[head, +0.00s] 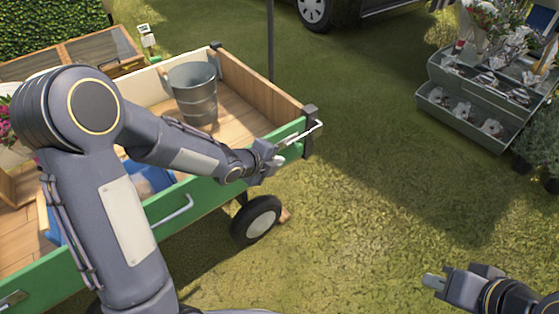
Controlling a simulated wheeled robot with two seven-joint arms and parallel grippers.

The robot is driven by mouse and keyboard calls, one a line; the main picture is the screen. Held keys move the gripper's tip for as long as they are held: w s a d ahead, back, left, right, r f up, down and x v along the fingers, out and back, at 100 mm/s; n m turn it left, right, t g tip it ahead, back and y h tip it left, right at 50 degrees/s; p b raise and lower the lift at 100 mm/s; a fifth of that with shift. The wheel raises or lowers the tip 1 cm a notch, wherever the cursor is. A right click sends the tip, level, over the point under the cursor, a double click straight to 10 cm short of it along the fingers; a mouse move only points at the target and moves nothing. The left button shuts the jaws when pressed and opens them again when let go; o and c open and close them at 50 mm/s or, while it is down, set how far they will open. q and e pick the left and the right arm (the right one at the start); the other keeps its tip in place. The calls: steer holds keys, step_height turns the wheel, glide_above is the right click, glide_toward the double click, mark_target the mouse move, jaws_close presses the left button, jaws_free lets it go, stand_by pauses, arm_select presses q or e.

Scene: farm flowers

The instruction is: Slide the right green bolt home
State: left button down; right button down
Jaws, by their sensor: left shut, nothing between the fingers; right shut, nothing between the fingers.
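The right bolt (313,131) is a pale metal rod with a bent end, at the right corner of the cart's green side board (225,185). My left gripper (284,147) is shut and empty, right at the inner end of this bolt; I cannot tell if it touches. The gripper hides part of the bolt's mount. My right gripper (432,281) is shut and empty over the grass at the lower right, far from the cart.
A metal bucket (194,92) stands in the wooden cart bed. A handle (172,212) sticks out from the green board, and another metal fitting (12,299) is at its left end. A tiered flower stand (470,107) is at the right. Grass between is clear.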

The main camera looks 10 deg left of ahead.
arm_select(q)
steer(key=p+v, duration=0.2)
steer(key=v, duration=0.5)
steer(key=shift+s+r+p, duration=0.15)
steer(key=shift+s+p, duration=0.1)
steer(key=shift+p, duration=0.05)
steer(key=shift+a, duration=0.1)
steer(key=s+a+r+n+y, duration=0.4)
steer(key=s+a+r+n, duration=0.35)
steer(key=n, duration=0.55)
steer(key=s+d+r+n+g+h, duration=0.1)
steer(key=s+d+n+g+h, duration=0.25)
steer(key=s+n, duration=1.05)
step_height(320, 180, up, 23)
steer(key=s+m+p, duration=0.1)
steer(key=s+p, duration=0.1)
steer(key=p, duration=2)
steer(key=shift+d+m+y+p, duration=0.2)
steer(key=shift+m+y+p, duration=0.1)
steer(key=shift+y+p, duration=0.1)
